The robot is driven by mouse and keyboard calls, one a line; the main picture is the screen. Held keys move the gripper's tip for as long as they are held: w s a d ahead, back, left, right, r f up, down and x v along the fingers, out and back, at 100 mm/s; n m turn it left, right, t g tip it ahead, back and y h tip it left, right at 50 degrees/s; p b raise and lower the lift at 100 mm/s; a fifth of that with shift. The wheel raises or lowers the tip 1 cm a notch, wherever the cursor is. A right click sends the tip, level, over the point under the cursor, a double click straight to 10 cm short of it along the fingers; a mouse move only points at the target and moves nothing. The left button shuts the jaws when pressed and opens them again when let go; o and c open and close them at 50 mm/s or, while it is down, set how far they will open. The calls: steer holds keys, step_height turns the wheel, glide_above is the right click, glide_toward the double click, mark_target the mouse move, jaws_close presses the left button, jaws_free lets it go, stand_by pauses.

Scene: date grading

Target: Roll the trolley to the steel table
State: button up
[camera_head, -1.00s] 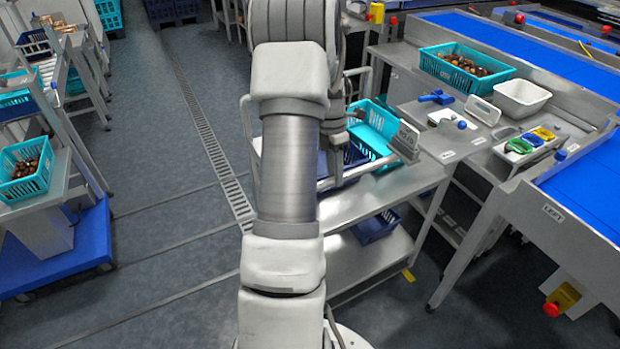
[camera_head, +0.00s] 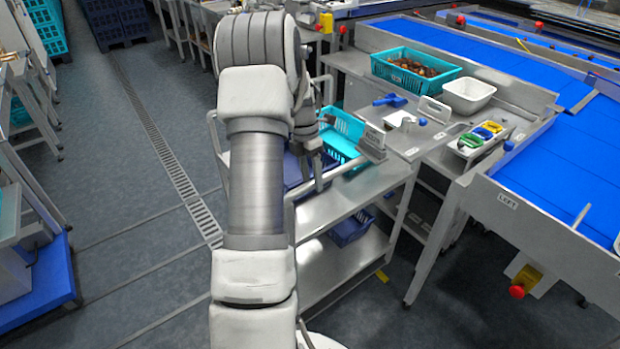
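The steel trolley (camera_head: 345,208) stands in front of my arm at the centre. It has two shelves and a tubular handle at its left end. On its top are an empty teal crate (camera_head: 345,140) and a dark blue crate (camera_head: 294,172), partly hidden by my arm. Another dark blue crate (camera_head: 350,230) is on the lower shelf. The steel table (camera_head: 385,112) is just behind and right of the trolley; I cannot tell whether they touch. My arm reaches forward to the trolley's handle end.
On the table are a teal crate of dates (camera_head: 412,78), a white tub (camera_head: 467,92) and a blue tool (camera_head: 389,100). Blue conveyors (camera_head: 575,170) lie to the right. A blue-based stand (camera_head: 48,275) is at left. The floor with a drain (camera_head: 165,160) is clear between.

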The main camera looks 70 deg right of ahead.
steer(key=shift+w+a, duration=0.1)
steer(key=shift+r, duration=0.15)
step_height(320, 180, up, 17)
steer(key=w+d+p, duration=0.1)
steer(key=w+d, duration=0.1)
steer(key=shift+w, duration=0.35)
stand_by(0.4)
